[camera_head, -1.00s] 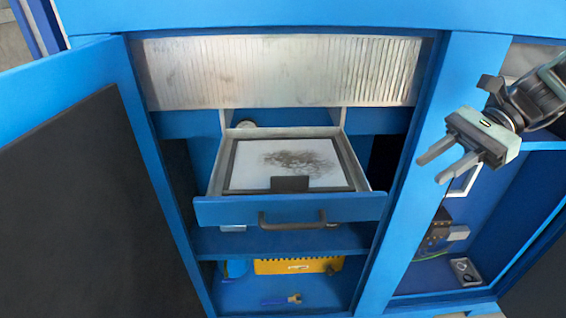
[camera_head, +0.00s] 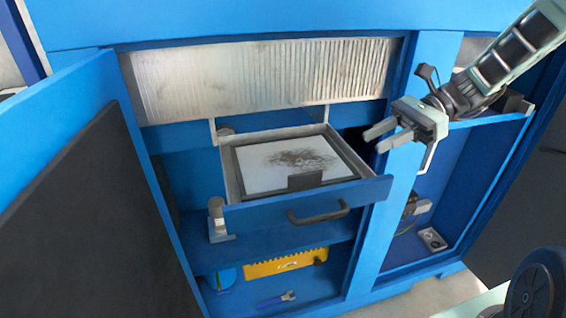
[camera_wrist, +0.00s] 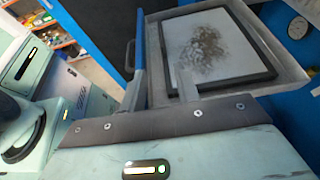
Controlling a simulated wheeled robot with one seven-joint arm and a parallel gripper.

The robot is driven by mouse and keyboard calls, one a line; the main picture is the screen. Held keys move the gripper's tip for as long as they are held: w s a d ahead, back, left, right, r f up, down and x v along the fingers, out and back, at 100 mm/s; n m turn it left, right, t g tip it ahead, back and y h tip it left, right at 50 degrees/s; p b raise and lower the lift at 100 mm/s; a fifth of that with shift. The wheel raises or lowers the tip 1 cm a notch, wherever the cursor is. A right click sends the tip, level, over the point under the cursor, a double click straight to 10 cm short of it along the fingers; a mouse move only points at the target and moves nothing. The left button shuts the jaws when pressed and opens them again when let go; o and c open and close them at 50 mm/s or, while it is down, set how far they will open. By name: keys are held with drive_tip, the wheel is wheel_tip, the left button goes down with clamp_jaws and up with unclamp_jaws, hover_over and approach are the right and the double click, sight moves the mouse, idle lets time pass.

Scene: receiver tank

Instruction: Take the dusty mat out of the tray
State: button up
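The dusty mat (camera_head: 262,177) is a pale sheet with a dark smudge of dust, a black border and a black tab at its front edge. It lies flat in the pulled-out tray (camera_head: 230,180), which has grey walls and a blue front. The wrist view shows the mat (camera_wrist: 240,70) and the tray (camera_wrist: 284,62) too. My gripper (camera_head: 375,141) is open and empty. It is to the right of the tray, above its level and apart from the mat. In the wrist view the gripper's body hides the near part of the tray.
A dark handle (camera_head: 318,213) is on the tray's front. The open cabinet door (camera_head: 85,200) stands at the left. A blue upright (camera_head: 398,190) divides the tray's bay from the right bay. Below the tray is a shelf with a yellow item (camera_head: 285,263).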

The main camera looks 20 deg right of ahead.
drive_tip(key=p, duration=0.2)
approach(313, 172)
drive_tip(key=x, duration=0.4)
drive_tip(key=shift+a+f, duration=0.2)
drive_tip(key=shift+a, duration=0.1)
drive_tip(key=shift+p+x, duration=1.05)
drive_tip(key=shift+x, duration=1.6)
clamp_jaws()
